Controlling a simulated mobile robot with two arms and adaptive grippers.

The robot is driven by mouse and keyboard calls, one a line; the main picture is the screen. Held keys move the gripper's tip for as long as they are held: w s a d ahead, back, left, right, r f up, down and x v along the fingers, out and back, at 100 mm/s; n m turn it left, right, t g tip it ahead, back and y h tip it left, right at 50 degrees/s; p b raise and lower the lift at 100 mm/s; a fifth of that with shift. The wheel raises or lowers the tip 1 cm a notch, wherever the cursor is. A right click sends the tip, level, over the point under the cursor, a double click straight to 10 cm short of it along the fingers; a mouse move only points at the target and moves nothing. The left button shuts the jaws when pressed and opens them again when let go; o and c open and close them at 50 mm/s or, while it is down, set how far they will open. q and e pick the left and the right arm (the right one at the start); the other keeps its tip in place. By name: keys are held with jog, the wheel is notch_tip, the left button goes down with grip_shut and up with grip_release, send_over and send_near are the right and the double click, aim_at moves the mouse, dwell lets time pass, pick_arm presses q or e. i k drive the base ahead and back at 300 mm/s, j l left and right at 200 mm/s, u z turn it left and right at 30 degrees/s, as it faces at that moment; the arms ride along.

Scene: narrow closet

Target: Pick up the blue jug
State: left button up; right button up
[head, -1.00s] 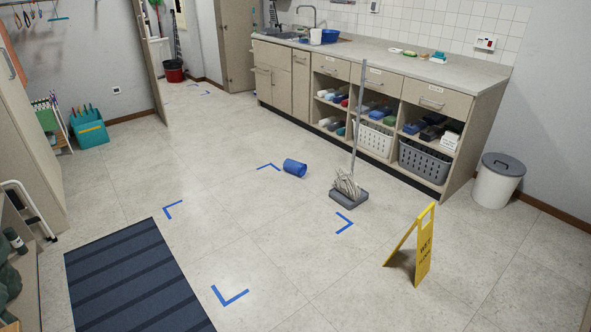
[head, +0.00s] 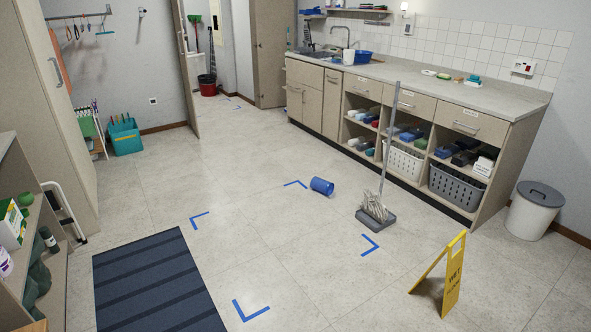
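The blue jug (head: 321,187) lies on its side on the tiled floor near the middle of the head view. It is next to a blue corner mark (head: 295,184) and to the left of the mop. A handle on it cannot be made out at this size. Neither of my grippers shows in the head view.
A mop (head: 375,208) stands upright right of the jug. A yellow wet-floor sign (head: 453,275) is at front right, a striped dark mat (head: 155,285) at front left. A counter (head: 440,92) lines the right wall; shelves (head: 30,240) stand at left. Floor before the jug is clear.

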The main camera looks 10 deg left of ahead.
aim_at(325, 187)
jog(key=i+u, duration=0.1)
jog(key=i, duration=4)
jog(key=i+l+u, duration=0.1)
jog(key=i, duration=0.7)
jog(key=i+l+u, duration=0.1)
jog(key=i, duration=0.75)
